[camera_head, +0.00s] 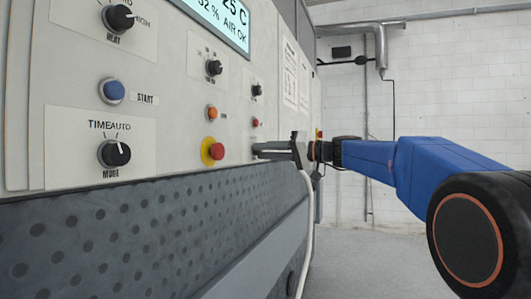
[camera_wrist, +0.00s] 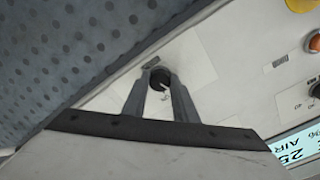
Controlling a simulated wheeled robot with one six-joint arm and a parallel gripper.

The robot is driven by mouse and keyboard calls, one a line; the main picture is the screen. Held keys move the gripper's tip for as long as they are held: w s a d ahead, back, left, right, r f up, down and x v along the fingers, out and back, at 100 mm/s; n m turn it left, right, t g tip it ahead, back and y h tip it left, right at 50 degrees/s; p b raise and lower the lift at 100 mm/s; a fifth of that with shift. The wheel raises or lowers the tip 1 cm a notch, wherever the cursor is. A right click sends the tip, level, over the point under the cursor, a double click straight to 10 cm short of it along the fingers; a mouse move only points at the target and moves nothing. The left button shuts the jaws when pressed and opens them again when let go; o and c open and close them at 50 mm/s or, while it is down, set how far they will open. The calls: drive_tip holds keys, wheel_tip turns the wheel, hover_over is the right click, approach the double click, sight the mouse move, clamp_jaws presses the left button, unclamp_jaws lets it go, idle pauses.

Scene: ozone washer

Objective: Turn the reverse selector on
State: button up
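A black selector knob (camera_wrist: 160,80) with a light pointer mark sits on a pale label plate in the wrist view. Its printed label is too small to read, so I cannot confirm it is the reverse selector. My gripper (camera_wrist: 160,82) has its two grey fingers apart, one on each side of this knob. The tips look very close to the knob; I cannot tell whether they touch it. In the head view my gripper (camera_head: 265,151) reaches the far, lower part of the panel, and its arm and fingers hide the knob there.
The panel also carries the MODE knob (camera_head: 114,153), HEAT knob (camera_head: 118,18), blue START button (camera_head: 112,90), red-and-yellow button (camera_head: 213,151) and a display (camera_head: 222,14). A dotted padded ledge (camera_head: 120,240) juts out below. Open floor (camera_head: 350,265) lies to the right.

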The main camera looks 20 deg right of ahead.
drive_tip(key=c, duration=0.3)
drive_tip(key=shift+m, duration=3.9)
drive_tip(key=o, duration=1.1)
drive_tip(key=shift+c, duration=0.2)
